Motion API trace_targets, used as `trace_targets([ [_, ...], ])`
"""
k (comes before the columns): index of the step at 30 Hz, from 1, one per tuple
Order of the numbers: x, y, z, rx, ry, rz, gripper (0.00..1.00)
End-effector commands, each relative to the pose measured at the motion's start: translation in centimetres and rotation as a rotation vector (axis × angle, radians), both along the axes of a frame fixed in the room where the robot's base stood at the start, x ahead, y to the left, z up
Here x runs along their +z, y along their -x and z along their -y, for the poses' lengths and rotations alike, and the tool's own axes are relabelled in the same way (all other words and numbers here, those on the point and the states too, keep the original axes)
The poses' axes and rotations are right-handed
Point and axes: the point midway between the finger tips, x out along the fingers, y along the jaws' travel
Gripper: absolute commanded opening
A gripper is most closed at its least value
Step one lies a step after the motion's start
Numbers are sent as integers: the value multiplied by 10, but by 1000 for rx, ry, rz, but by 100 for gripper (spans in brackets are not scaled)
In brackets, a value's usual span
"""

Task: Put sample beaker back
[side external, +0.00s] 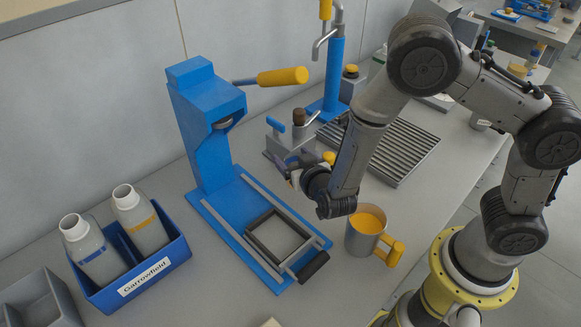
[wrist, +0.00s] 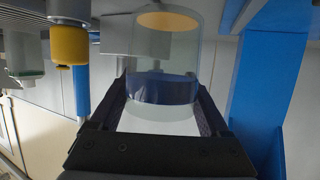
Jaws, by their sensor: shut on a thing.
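A clear glass beaker (wrist: 165,55) with a dark blue band and a yellowish round end stands between my fingers in the wrist view. My gripper (wrist: 163,105) is shut on it, with one dark finger on each side. In the side external view my gripper (side external: 290,162) is above the bench, just right of the blue press. The beaker cannot be clearly made out there.
The blue press (side external: 205,130) has a yellow-handled lever and a sliding frame (side external: 280,240). A grey mug (side external: 362,240) with yellow contents stands below my wrist. A ribbed rack (side external: 400,145) and blue column (side external: 334,75) are behind. A blue bin (side external: 150,275) holds two bottles.

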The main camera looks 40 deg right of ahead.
Motion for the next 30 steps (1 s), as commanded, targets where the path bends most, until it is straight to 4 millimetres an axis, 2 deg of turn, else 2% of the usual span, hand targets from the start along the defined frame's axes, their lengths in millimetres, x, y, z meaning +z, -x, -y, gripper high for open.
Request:
trace_targets([
  [5,-12,-8,0,-2,1,-2,16],
  [9,-32,-8,-1,-1,3,-4,16],
  [12,-39,-8,-1,0,0,-1,16],
  [24,-44,-8,-1,-1,1,0,16],
  [25,-44,-8,-1,-1,1,0,83],
  [28,-43,-8,-1,-1,1,0,100],
  [30,-43,-8,-1,-1,1,0,100],
])
